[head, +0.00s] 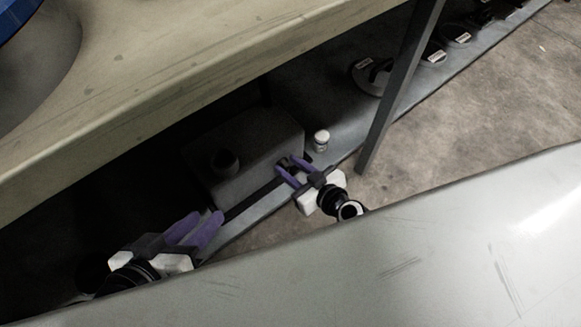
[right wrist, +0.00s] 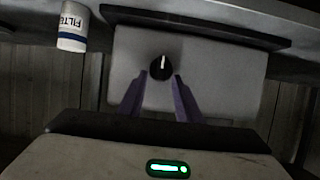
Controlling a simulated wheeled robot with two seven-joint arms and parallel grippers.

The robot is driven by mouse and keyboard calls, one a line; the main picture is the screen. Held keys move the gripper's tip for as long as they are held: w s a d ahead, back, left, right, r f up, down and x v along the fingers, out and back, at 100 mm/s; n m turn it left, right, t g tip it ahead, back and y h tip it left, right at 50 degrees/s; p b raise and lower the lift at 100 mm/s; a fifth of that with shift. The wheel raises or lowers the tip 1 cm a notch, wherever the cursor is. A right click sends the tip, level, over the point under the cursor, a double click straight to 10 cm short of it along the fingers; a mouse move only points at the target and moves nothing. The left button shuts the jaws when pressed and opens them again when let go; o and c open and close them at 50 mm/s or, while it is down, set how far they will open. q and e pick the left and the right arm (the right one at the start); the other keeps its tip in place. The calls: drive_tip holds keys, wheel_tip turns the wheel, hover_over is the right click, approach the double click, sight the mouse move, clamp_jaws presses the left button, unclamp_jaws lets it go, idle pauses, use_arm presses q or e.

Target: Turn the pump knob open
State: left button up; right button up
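The pump is a grey box (head: 262,135) under the bench, also in the right wrist view (right wrist: 205,75). Its black knob (right wrist: 161,67) has a white pointer mark standing nearly upright in that picture. In the head view the knob is largely hidden by my right gripper (head: 284,166). My right gripper, also in the right wrist view (right wrist: 162,76), is open with its purple fingertips on either side of the knob; I cannot tell whether they touch it. My left gripper (head: 208,217) is open and empty, low at the left, apart from the pump.
A white filter can (head: 321,140) stands beside the pump, also in the right wrist view (right wrist: 73,27). A bench top (head: 150,95) overhangs the pump. A dark post (head: 400,85) rises to the right. Black round items (head: 372,76) lie along the shelf (head: 475,55) behind it.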

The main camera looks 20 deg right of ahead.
clamp_jaws()
drive_tip(key=shift+r, duration=0.1)
